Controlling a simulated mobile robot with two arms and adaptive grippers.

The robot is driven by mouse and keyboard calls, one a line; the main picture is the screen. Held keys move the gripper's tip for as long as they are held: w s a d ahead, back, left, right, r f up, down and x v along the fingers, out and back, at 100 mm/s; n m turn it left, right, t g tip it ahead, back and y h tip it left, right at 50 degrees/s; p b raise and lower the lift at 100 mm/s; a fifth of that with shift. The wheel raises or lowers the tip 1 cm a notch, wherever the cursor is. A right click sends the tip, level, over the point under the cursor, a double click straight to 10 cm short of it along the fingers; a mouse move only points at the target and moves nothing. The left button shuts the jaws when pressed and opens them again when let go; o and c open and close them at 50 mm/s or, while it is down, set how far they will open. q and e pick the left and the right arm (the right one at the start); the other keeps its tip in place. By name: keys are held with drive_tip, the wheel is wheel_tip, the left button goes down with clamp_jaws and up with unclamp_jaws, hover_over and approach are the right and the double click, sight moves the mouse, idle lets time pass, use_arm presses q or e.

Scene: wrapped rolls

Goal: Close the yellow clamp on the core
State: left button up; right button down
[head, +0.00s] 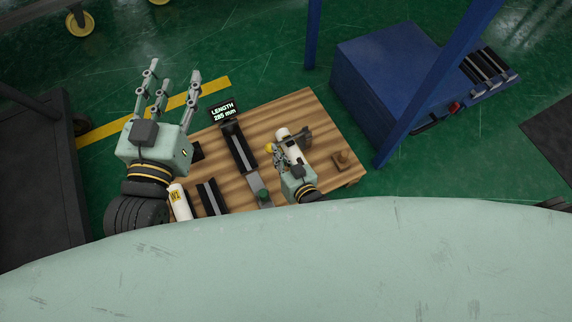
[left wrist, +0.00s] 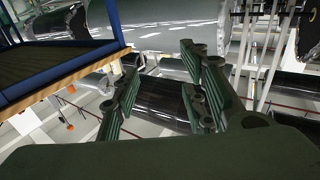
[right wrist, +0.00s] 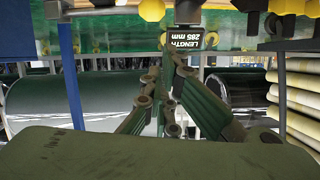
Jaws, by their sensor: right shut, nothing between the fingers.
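A white core (head: 283,132) lies in a dark holder at the right part of the wooden table. A small yellow part (head: 269,148), seemingly the yellow clamp, shows at the left side of the core; whether it is open or shut is too small to tell. My right gripper (head: 279,157) is shut and empty, right beside the core and the yellow part, partly covering them. In the right wrist view its fingers (right wrist: 164,88) are together. My left gripper (head: 167,82) is open and empty, raised over the table's left side. Its fingers (left wrist: 160,80) are spread in the left wrist view.
The wooden table (head: 307,105) also bears a display reading LENGTH 285 mm (head: 223,110), dark troughs (head: 239,147), a white roll (head: 179,202) marked W2 and a small wooden block (head: 343,158). A blue cabinet (head: 385,75) and blue posts stand to the right.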

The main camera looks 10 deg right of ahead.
use_arm(q)
drive_tip(key=s+a+f+g+y+p, duration=0.1)
drive_tip(key=s+f+g, duration=0.1)
drive_tip(key=f, duration=0.3)
drive_tip(key=s+a+f+g+p, duration=0.1)
drive_tip(key=f+g, duration=0.3)
drive_tip(key=f, duration=0.1)
drive_tip(key=shift+s+a+f+y, duration=0.2)
drive_tip(key=shift+s+y, duration=0.2)
use_arm(e)
drive_tip(key=shift+v, duration=2.75)
drive_tip(key=shift+a, duration=0.15)
